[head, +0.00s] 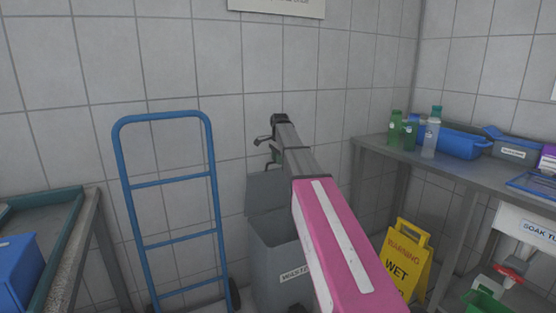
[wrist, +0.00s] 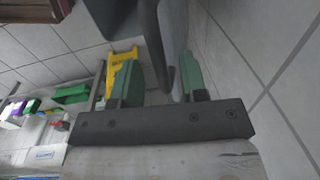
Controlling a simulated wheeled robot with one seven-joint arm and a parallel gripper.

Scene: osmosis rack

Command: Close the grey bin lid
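The grey waste bin (head: 278,270) stands on the floor against the tiled wall, partly hidden behind my arm. Its grey lid (head: 263,193) is open, standing upright at the back of the bin near the wall. My gripper (head: 272,157) is above the lid's top edge, partly hidden by my arm. In the wrist view, the green fingers of my gripper (wrist: 158,77) are spread apart. The lid (wrist: 168,45) reaches into the gap between them, close to the right finger; I cannot tell whether they touch.
A blue hand truck (head: 170,182) stands left of the bin. A yellow wet-floor sign (head: 404,258) is to its right, beside a metal bench (head: 425,163) with bottles and blue tubs. The wall is close behind the lid.

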